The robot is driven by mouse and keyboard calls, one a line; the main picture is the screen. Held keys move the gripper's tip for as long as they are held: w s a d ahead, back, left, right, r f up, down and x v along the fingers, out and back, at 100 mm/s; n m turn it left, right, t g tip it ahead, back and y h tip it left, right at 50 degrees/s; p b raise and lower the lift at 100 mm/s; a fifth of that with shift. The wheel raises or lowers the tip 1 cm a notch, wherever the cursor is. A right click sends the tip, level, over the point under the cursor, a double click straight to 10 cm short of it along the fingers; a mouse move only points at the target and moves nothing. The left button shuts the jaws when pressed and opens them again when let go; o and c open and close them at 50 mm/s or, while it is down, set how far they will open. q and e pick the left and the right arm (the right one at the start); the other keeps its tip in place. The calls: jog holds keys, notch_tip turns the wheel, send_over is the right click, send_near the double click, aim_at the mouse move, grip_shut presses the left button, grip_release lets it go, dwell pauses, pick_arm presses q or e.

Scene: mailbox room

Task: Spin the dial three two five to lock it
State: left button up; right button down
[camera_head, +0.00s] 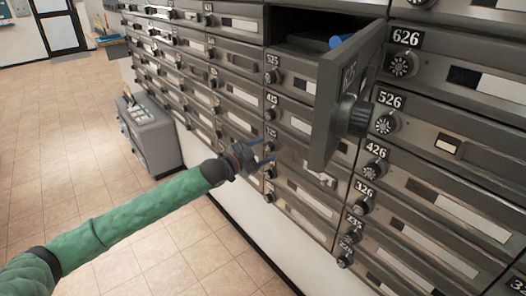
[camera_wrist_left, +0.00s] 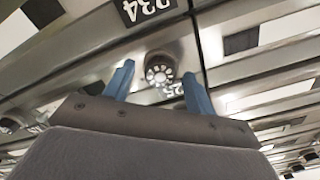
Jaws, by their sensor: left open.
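The 325 number plate (camera_head: 270,132) is on the grey mailbox wall, in the column left of the open door. My left gripper (camera_head: 268,156) is just below that plate, its blue fingers open and pointing at the wall. In the left wrist view, a round dial (camera_wrist_left: 160,73) with a pale marked face shows between the open fingers of the left gripper (camera_wrist_left: 157,72). The fingers look apart from the dial, one on each side. A plate beside the dial is partly hidden; only "25" reads clearly. My right gripper is not in view.
A mailbox door (camera_head: 335,105) stands open, jutting out right of the gripper, with a large dial (camera_head: 352,116) on it. A blue item (camera_head: 338,41) shows near its open compartment. A grey box (camera_head: 150,135) stands on the floor by the wall. The tiled floor (camera_head: 60,150) at left is clear.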

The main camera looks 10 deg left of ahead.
pick_arm(q)
jog(key=shift+a, duration=0.1)
jog(key=v, duration=0.7)
jog(key=shift+s+a, duration=0.15)
jog(key=shift+s, duration=0.15)
jog(key=shift+a+f, duration=0.1)
